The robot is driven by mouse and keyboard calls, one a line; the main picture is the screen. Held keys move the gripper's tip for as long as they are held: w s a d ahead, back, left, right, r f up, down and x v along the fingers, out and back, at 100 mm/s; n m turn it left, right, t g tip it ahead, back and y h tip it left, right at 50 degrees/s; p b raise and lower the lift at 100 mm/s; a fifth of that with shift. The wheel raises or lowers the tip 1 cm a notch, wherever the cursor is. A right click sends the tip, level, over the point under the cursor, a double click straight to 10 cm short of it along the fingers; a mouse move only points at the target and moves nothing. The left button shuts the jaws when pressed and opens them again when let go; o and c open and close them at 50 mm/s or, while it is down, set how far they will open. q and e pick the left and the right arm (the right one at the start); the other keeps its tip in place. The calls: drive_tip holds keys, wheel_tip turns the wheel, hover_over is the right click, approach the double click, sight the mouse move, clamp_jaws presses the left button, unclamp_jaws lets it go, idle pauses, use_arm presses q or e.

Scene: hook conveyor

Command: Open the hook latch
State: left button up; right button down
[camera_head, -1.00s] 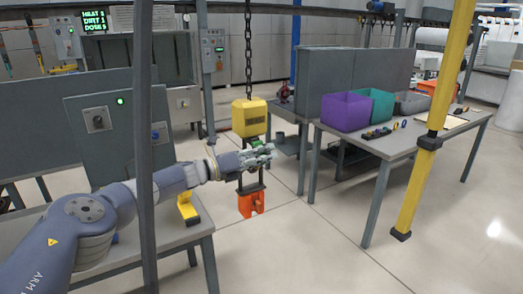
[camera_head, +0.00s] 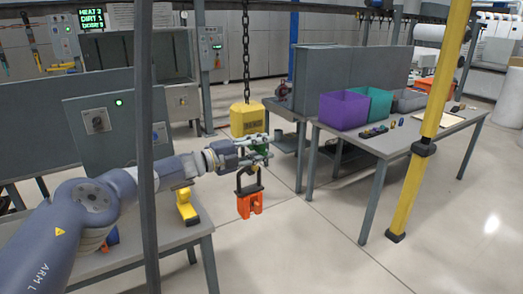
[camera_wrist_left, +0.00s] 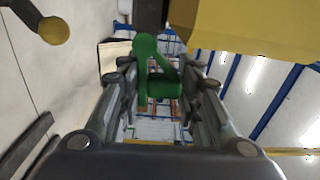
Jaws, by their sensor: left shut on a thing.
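A yellow hoist block (camera_head: 248,119) hangs from a chain, and its side fills the top right of the left wrist view (camera_wrist_left: 255,28). A green hook latch (camera_wrist_left: 146,70) sits below the block, between my left gripper's fingers; only a small part shows in the head view. My left gripper (camera_head: 262,150) comes in from the left and is shut on the green latch, just under the block. An orange block (camera_head: 250,205) with a dark handle hangs below the gripper. How the handle meets the hook is hidden by the gripper. My right gripper is not in view.
A table (camera_head: 452,124) at right holds a purple bin (camera_head: 343,110), a teal bin (camera_head: 379,103) and a grey bin. A yellow post (camera_head: 420,185) stands in front of it. A grey workbench (camera_head: 165,238) with a yellow object (camera_head: 186,207) lies below my left arm. Floor between is clear.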

use_arm(q)
drive_tip(key=shift+w+a+r+n, duration=0.1)
drive_tip(key=shift+w+r+n, duration=0.05)
drive_tip(key=shift+r+n, duration=0.35)
drive_tip(key=shift+w+a+r+n, duration=0.1)
drive_tip(key=shift+w+r+n, duration=0.05)
drive_tip(key=shift+r+n, duration=0.3)
drive_tip(key=shift+a, duration=0.1)
drive_tip(key=o, duration=0.9)
drive_tip(key=shift+f, duration=0.25)
drive_tip(key=shift+f, duration=0.15)
drive_tip(key=v, duration=1.2)
